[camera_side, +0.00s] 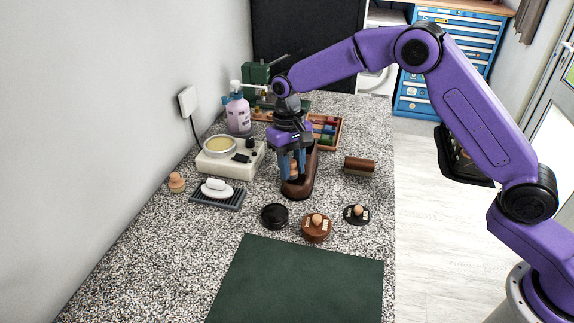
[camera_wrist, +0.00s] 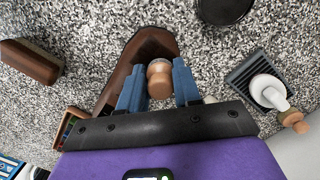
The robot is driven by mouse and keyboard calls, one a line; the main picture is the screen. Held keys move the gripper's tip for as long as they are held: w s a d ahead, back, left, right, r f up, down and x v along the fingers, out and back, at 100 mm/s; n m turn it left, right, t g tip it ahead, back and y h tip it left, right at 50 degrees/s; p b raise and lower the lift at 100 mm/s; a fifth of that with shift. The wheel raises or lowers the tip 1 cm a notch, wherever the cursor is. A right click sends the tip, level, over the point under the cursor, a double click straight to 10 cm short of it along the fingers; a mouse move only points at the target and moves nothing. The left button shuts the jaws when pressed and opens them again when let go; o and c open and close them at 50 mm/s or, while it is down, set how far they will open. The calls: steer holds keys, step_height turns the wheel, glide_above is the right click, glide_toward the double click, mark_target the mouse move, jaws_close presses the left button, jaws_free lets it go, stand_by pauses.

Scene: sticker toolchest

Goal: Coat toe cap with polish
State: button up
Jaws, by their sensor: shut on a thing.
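A brown leather shoe (camera_side: 303,185) stands on the speckled counter, its toe cap towards the side camera. The wrist view shows its darker toe (camera_wrist: 150,42) beyond my fingers. My gripper (camera_side: 291,168) points down over the shoe's front, its blue fingers (camera_wrist: 159,86) shut on a wooden-knobbed applicator (camera_wrist: 159,78). The applicator's lower end is hidden, so I cannot tell whether it touches the leather. A round black tin (camera_side: 275,216) lies in front of the shoe. Beside it are a brown tin with a wooden knob (camera_side: 317,229) and a black disc with a wooden knob (camera_side: 356,214).
A brown brush (camera_side: 360,165) lies right of the shoe. To the left are a soap dish (camera_side: 217,194), a wooden-knobbed piece (camera_side: 177,183), a cream warmer (camera_side: 229,159) and a pump bottle (camera_side: 238,113). A tray (camera_side: 326,130) stands behind. The green mat (camera_side: 298,284) is clear.

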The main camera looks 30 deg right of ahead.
steer(key=shift+s+d+f, duration=0.1)
steer(key=shift+s+d, duration=1.45)
steer(key=shift+s, duration=0.05)
steer(key=shift+w+a, duration=2.25)
steer(key=shift+w, duration=0.05)
step_height(320, 180, up, 8)
